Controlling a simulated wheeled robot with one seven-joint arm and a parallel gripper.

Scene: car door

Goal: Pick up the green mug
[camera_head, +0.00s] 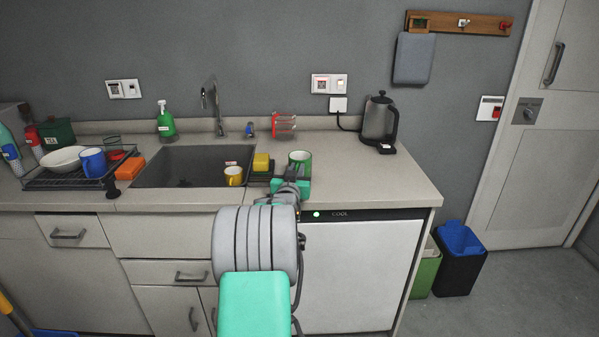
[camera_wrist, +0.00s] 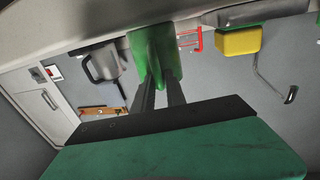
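The green mug (camera_head: 300,159) stands on the counter to the right of the sink, its open top facing up. In the upside-down wrist view the mug (camera_wrist: 143,46) is a blurred green shape at the fingertips. My gripper (camera_head: 293,175) is right in front of the mug, on its near side. In the wrist view my gripper's two dark fingers (camera_wrist: 160,77) are close together and overlap the mug, with green showing between them. I cannot tell whether they grip its handle or wall, or only lie beside it. My wrist hides part of the mug's near side.
A red rack (camera_head: 284,122) is behind. A kettle (camera_head: 379,120) stands at the back right. The counter (camera_head: 365,180) to the right is clear.

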